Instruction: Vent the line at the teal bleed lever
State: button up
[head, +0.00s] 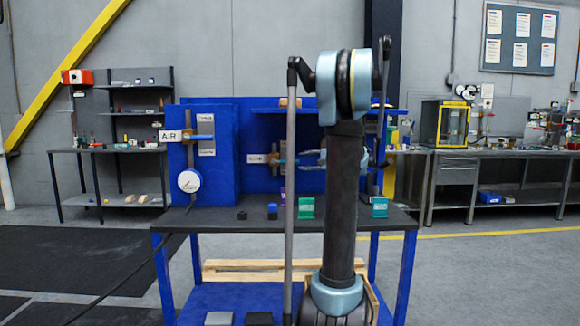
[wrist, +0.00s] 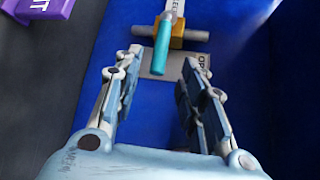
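The teal bleed lever (wrist: 162,45) shows in the wrist view, sticking out from a brass valve body (wrist: 190,34) on the blue panel. In the head view, the brass valve (head: 273,158) is beside a white label on the blue panel, and its teal lever (head: 283,152) shows narrowly left of my arm. My gripper (wrist: 160,62) is open, with one finger on each side of the lever's near end in the picture. Neither finger visibly touches it; I cannot tell the exact depth. In the head view my arm hides most of the gripper.
A valve with a blue handle (head: 201,137) and AIR label (head: 171,136) stands left, above a round gauge (head: 189,181). Green blocks (head: 306,207) and small dark blocks stand on the bench (head: 225,220). A purple block (wrist: 38,10) shows top left in the wrist view.

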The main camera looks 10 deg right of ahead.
aim_at(293, 162)
jog(key=x, duration=0.9)
jog(key=shift+w+a, duration=0.3)
grip_shut()
